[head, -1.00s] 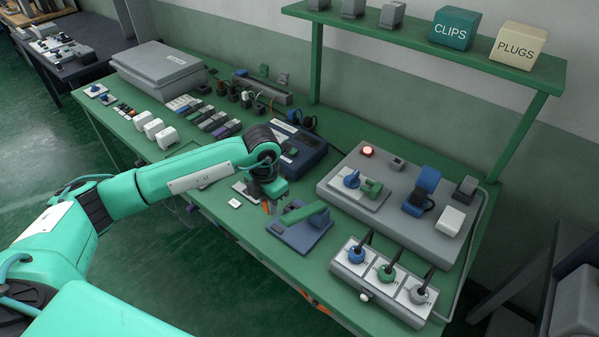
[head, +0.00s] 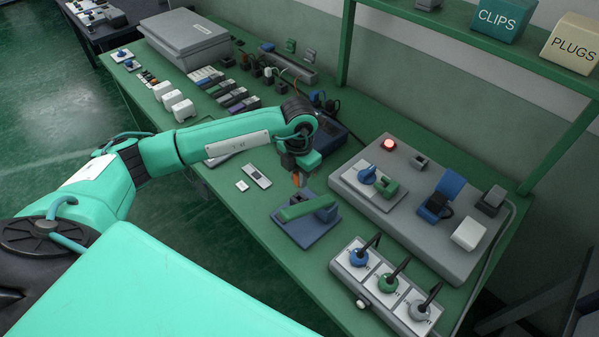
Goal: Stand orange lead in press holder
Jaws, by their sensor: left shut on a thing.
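My left gripper (head: 297,177) is shut on the orange lead (head: 296,181), of which only a small orange piece shows below the fingers. I cannot make out with certainty which part is the press holder. My right gripper is not in view.
A grey panel (head: 432,228) with a lit red lamp (head: 389,144) lies to the right. A box with blue, green and grey levers (head: 350,280) stands in front. A dark blue case (head: 330,140) sits behind the gripper. A pale plate (head: 257,175) lies left of the press.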

